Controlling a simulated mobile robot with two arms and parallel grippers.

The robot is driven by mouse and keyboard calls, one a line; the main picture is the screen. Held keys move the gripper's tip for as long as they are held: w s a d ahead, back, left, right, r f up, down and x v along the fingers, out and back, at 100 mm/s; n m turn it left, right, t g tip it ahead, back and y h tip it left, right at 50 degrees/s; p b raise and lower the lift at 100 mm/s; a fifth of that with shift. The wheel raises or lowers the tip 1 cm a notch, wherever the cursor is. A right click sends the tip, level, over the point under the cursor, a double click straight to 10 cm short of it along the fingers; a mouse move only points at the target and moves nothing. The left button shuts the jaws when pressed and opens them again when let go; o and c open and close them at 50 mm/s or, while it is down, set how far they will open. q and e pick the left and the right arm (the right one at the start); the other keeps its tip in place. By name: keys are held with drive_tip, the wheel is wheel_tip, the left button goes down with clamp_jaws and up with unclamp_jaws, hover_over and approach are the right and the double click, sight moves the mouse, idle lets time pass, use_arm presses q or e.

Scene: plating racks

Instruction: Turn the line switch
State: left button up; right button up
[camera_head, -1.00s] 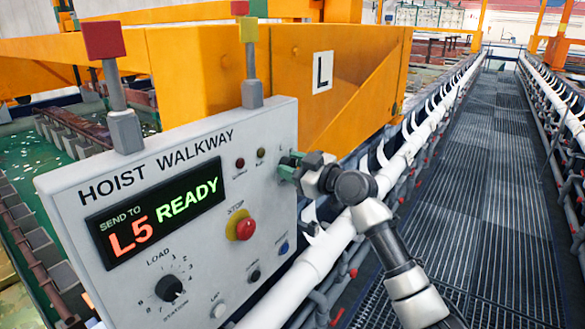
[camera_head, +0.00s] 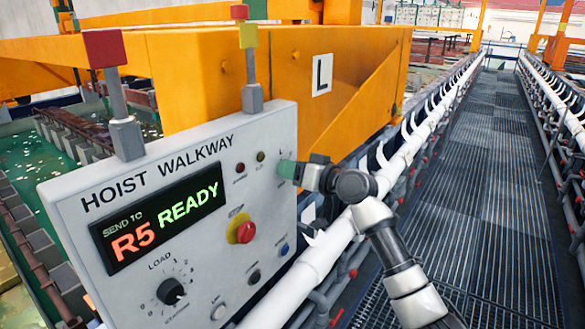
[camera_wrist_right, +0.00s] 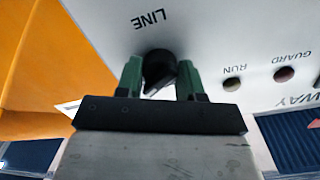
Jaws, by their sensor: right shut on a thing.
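The line switch (camera_wrist_right: 159,68) is a black knob under the word LINE on the panel in the right wrist view. My right gripper (camera_head: 286,168) is at the panel's upper right in the head view, hiding the switch there. In the wrist view its green fingers (camera_wrist_right: 158,80) stand on both sides of the knob, shut on it. The control panel (camera_head: 150,285) is grey and marked HOIST WALKWAY. Its display (camera_head: 160,219) reads SEND TO R5 READY. My left gripper is not in view.
A red stop button (camera_head: 245,232) and a load station dial (camera_head: 171,291) sit below and left of my right gripper. A yellow beam marked L (camera_head: 321,74) rises behind the panel. A white rail (camera_head: 312,262) runs beside the grated walkway (camera_head: 490,190).

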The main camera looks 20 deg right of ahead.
idle(0.4)
drive_tip(key=o, duration=0.9)
drive_tip(key=shift+d, duration=0.1)
drive_tip(key=shift+s+d+f, duration=0.1)
drive_tip(key=shift+s+d, duration=0.05)
drive_tip(key=shift+s, duration=0.1)
drive_tip(key=b+v, duration=0.4)
drive_tip(key=v, duration=0.6)
